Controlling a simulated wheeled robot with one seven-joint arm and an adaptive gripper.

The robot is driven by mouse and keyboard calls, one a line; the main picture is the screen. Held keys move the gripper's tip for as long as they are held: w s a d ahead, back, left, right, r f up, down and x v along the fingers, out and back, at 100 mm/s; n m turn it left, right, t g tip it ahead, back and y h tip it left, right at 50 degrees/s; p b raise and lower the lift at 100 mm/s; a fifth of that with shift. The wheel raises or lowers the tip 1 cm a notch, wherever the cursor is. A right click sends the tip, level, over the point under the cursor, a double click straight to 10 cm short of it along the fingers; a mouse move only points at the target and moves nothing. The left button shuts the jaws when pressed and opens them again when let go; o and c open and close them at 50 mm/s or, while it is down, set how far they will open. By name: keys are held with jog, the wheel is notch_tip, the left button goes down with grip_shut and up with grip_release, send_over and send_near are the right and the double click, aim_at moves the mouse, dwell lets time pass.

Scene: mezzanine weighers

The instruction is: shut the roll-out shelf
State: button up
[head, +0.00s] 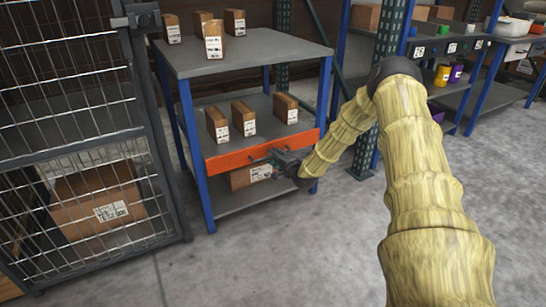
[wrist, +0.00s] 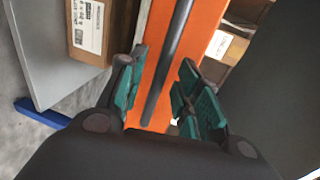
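The roll-out shelf is the middle level of a blue-posted rack, with an orange front panel (head: 240,158) that also fills the middle of the wrist view (wrist: 207,22). The panel lies close to the front posts; I cannot tell exactly how far out it is. A dark bar handle (wrist: 172,55) runs along the panel. My gripper (head: 268,160) is at the panel's front, right of its middle. In the wrist view its teal-padded fingers (wrist: 160,95) are apart, with the bar between them. I see no clear contact with the bar.
Small cartons (head: 243,118) stand on the roll-out shelf and others on the grey top (head: 250,52). A carton (head: 250,175) sits below the panel. A wire-mesh cage (head: 85,130) stands close at left. Bare concrete floor (head: 250,260) lies in front.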

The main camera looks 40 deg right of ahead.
jog(key=v, duration=0.9)
jog(key=shift+s, duration=0.4)
jog(key=shift+a, duration=0.2)
jog(key=s+a+f+n+g+y, duration=0.1)
jog(key=s+a+f+n+g, duration=0.2)
jog(key=s+a+f, duration=0.45)
jog(key=s+a+f+n+g+y, duration=0.1)
jog(key=s+a+f+n+g, duration=0.2)
jog(key=a, duration=0.7)
jog(key=s+a+f+n+g+y, duration=0.1)
jog(key=s+a+f+n+g, duration=0.1)
jog(key=s+a+f+n, duration=0.35)
jog(key=s+a+f+n+g, duration=0.25)
jog(key=s+a, duration=0.25)
jog(key=s, duration=0.5)
jog(key=s+a+f+n+g, duration=0.2)
jog(key=s+a+n+g, duration=0.15)
jog(key=s, duration=0.75)
jog(key=s+a+f+n+g, duration=0.25)
jog(key=s+a, duration=0.25)
jog(key=s, duration=0.5)
notch_tip(320, 180, up, 37)
jog(key=m+t+p, duration=0.1)
jog(key=p, duration=3.7)
jog(key=shift+r+h, duration=0.2)
jog(key=shift+h, duration=0.2)
